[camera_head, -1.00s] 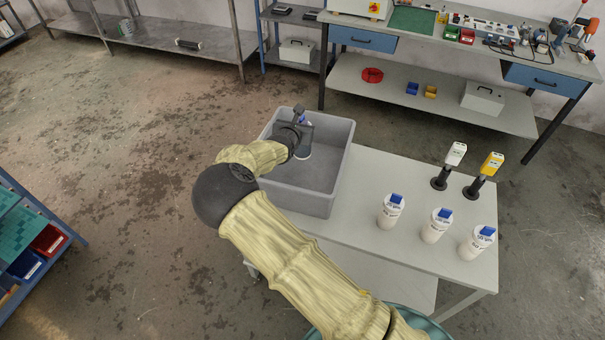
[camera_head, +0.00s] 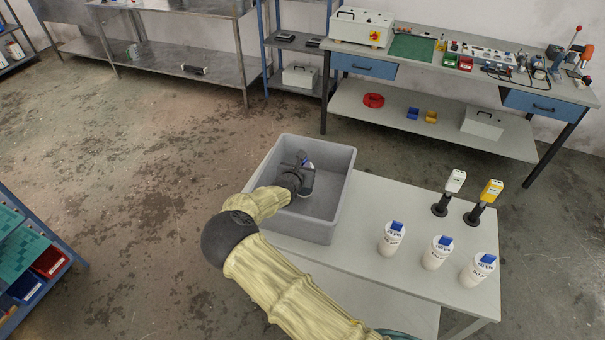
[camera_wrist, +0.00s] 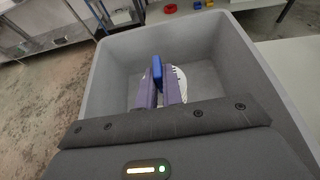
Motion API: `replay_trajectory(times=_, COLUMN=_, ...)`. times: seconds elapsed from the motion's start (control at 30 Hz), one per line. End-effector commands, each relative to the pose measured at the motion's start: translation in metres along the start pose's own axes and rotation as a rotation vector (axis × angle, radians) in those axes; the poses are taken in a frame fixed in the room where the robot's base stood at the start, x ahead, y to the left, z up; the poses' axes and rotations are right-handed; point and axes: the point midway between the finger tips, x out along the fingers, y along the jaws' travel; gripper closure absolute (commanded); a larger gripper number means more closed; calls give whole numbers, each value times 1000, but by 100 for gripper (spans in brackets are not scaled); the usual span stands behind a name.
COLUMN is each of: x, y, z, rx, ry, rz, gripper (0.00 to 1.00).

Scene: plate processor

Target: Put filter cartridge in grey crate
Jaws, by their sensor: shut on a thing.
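The grey crate (camera_head: 340,190) stands on the left end of the light table. In the wrist view its wall (camera_wrist: 105,75) surrounds my gripper's fingers. My gripper (camera_wrist: 160,88) is shut on the blue tab (camera_wrist: 157,72) of a white filter cartridge (camera_wrist: 178,84). In the head view my gripper (camera_head: 303,172) is inside the crate's opening, and the cartridge is mostly hidden behind it. I cannot tell whether the cartridge touches the crate floor. Three more white cartridges with blue tabs stand upright on the table: left (camera_head: 392,240), middle (camera_head: 437,254) and right (camera_head: 478,268).
A white-headed device (camera_head: 449,195) and a yellow-headed device (camera_head: 484,203) stand on black bases at the table's (camera_head: 400,200) back right. A workbench (camera_head: 440,60) with tools is behind. A blue rack (camera_head: 60,240) stands at far left. The crate's visible floor is otherwise empty.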

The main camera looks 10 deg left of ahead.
Motion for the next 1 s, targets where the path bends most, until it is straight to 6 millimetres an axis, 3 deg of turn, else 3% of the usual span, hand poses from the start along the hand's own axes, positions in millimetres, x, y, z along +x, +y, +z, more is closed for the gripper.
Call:
replay_trajectory(times=0.4, x=21, y=-12, z=-33, rx=4, ry=-1, rz=-16, gripper=100)
replay_trajectory(times=0.83, x=18, y=-2, z=-41, rx=1, ry=0, rz=-2, gripper=100)
replay_trajectory(times=0.9, x=17, y=-1, z=-41, rx=0, ry=0, rz=-1, gripper=80)
replay_trajectory(times=0.97, x=17, y=-1, z=-41, rx=-1, ry=0, rz=0, gripper=70)
replay_trajectory(times=1.0, x=17, y=0, z=-41, rx=-1, ry=0, rz=0, gripper=70)
